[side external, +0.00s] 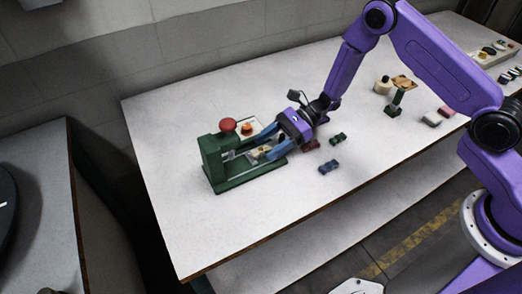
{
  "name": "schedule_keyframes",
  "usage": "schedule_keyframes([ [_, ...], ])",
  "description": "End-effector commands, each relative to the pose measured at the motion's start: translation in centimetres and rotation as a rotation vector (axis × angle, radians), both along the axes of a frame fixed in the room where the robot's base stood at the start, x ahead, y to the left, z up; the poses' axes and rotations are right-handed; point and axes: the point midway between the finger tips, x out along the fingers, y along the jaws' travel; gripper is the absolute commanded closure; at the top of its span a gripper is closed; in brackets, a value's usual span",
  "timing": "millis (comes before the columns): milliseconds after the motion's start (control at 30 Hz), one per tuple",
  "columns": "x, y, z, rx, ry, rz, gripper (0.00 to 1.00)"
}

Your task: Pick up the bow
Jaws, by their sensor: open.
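Several small bow-like pieces lie on the table near my gripper: a dark green one (338,139), a blue one (329,166) and a brownish red one (310,146). I cannot tell which is the task's bow. My gripper (258,150) is open and points left, its two blue fingers reaching in over the base of the green press (213,160). A small pale yellowish and dark piece (264,151) shows between the fingers, low at the press. The fingers partly hide it, and I cannot tell whether they touch it.
The press has a red ball knob (228,125). A green stand (396,101), a cream container (383,85) and pink-and-white blocks (432,119) stand to the right. The table (180,215) is clear in front and left.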

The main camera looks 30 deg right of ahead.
Motion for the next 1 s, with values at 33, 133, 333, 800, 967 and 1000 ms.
schedule_keyframes([
  [33, 0.0, 0.0, 0.0, 0.0, 0.0, 0.0, 0.42],
  [133, 0.0, 0.0, 0.0, 0.0, 0.0, 0.0, 0.42],
  [333, 0.0, 0.0, 0.0, 0.0, 0.0, 0.0, 1.0],
  [800, 0.1, 0.0, 0.8, 0.001, -0.002, 0.0, 1.0],
  [967, 0.1, 0.0, 2.3, 0.001, -0.003, 0.001, 1.0],
  [1000, 0.1, 0.0, 2.9, 0.001, -0.004, 0.001, 1.0],
])
